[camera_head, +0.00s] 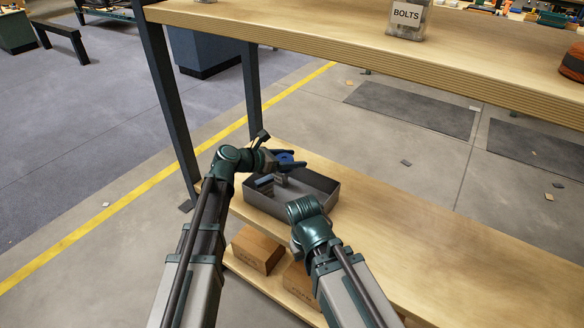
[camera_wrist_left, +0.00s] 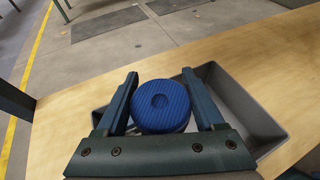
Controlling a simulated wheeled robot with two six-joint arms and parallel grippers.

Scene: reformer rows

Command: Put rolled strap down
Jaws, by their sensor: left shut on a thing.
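The rolled strap is a round blue ribbed coil with a hollow at its middle. It shows between the fingers of my left gripper (camera_head: 291,160) in the head view, and as a coil (camera_wrist_left: 160,107) in the left wrist view. My left gripper (camera_wrist_left: 161,74) is shut on it, one dark finger on each side. The strap is over the back part of a grey open tray (camera_head: 318,207), which also shows in the wrist view (camera_wrist_left: 255,112). I cannot tell whether the strap touches anything below. My right arm reaches the tray's front, but its fingers are not visible.
The tray stands on a lower wooden shelf (camera_head: 400,229) with small grey and blue pieces in it. Shelf to its right is clear. An upper shelf (camera_head: 330,38) holds a BOLTS container (camera_head: 405,17). A dark upright (camera_head: 172,100) stands left. Brown boxes (camera_head: 257,248) lie below.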

